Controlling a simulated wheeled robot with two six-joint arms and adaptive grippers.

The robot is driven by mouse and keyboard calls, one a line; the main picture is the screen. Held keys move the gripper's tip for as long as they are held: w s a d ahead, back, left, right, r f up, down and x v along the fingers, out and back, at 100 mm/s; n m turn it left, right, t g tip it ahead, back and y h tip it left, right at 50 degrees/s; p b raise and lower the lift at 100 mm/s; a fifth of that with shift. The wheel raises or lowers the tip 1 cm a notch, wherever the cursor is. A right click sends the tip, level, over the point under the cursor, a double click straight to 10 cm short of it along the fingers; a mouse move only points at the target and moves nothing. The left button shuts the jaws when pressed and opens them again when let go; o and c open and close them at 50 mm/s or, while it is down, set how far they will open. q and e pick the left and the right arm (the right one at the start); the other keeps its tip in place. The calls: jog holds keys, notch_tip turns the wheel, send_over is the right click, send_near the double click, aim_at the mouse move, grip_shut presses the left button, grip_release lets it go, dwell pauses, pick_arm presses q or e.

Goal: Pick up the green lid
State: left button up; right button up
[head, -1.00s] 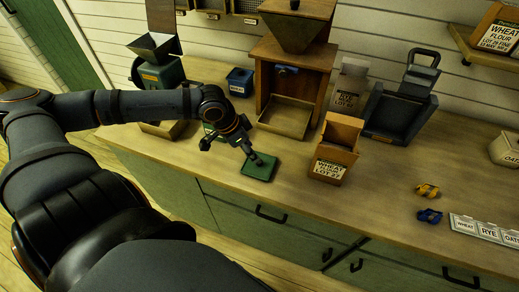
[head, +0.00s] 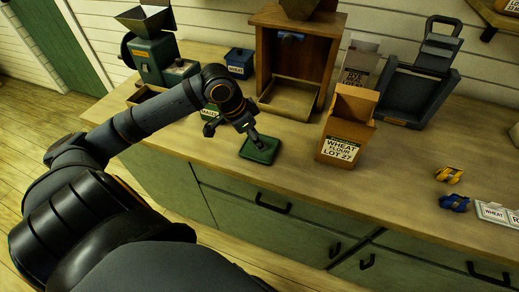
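The green lid (head: 248,154) lies flat on the wooden counter, a little back from its front edge. My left gripper (head: 259,143) comes in from the left and points down onto the middle of the lid. Its fingertips are at the lid's centre and hide that part. I cannot tell whether the fingers are closed on anything. My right gripper is not in view.
An open wheat flour box (head: 341,146) stands right of the lid. A wooden tray (head: 289,115) sits behind it, and a blue tin (head: 240,70) at back left. Yellow (head: 448,175) and blue (head: 454,203) clips lie at right. The counter (head: 300,165) is clear between lid and box.

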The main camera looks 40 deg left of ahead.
pick_arm(q)
jog(key=shift+w+d+f, duration=0.2)
jog(key=shift+f, duration=0.45)
grip_shut()
jog(key=shift+r, duration=0.1)
